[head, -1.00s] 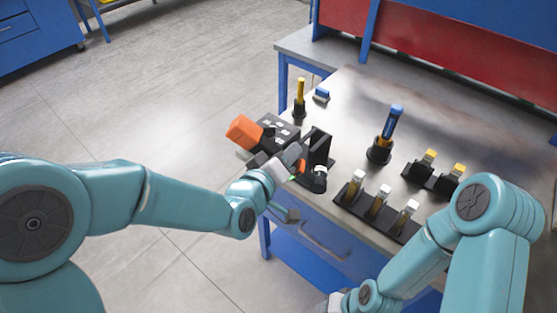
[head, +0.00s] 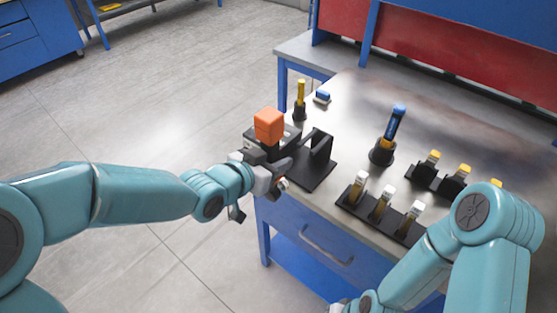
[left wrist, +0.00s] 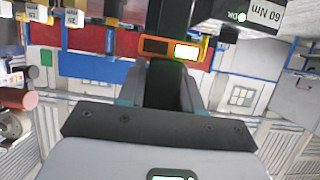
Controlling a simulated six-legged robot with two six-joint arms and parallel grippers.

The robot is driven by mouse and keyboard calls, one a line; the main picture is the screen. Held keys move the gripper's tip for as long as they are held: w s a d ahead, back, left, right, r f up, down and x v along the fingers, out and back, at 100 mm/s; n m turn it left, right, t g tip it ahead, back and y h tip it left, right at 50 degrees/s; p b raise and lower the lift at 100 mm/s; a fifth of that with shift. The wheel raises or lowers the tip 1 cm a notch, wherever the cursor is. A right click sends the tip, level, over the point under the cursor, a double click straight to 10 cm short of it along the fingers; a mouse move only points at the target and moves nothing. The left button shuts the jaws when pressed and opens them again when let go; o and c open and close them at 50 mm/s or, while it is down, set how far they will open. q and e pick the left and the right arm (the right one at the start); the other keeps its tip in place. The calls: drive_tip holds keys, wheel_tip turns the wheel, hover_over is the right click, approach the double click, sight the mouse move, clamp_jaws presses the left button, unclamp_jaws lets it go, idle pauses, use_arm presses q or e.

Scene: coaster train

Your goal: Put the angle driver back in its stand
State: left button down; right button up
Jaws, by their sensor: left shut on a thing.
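The angle driver (head: 268,125) shows its orange block upright at the table's left edge. Its lower part is mostly hidden by my left gripper (head: 266,180), which is shut on it. In the left wrist view, an orange-framed part with a lit green display (left wrist: 187,50) sits just beyond the gripper. A black stand (head: 318,148) with an upright bracket and flat base plate is right of the driver. The bracket looks empty. Whether the driver touches the stand cannot be told. My right arm enters at lower right; its gripper's jaws are out of view.
A yellow-handled tool (head: 300,95) and a blue-handled tool (head: 393,124) stand in holders. Several pale-topped pieces stand in a black rack (head: 347,206) near the front edge. Bare tabletop (head: 355,110) lies at the back.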

use_arm(q)
drive_tip(key=w+d, duration=0.1)
drive_tip(key=w, duration=0.1)
drive_tip(key=w+d+p, duration=0.1)
drive_tip(key=w+d, duration=0.1)
drive_tip(key=shift+w+d+r, duration=0.15)
drive_tip(key=shift+w+r, duration=0.05)
drive_tip(key=shift+w, duration=0.1)
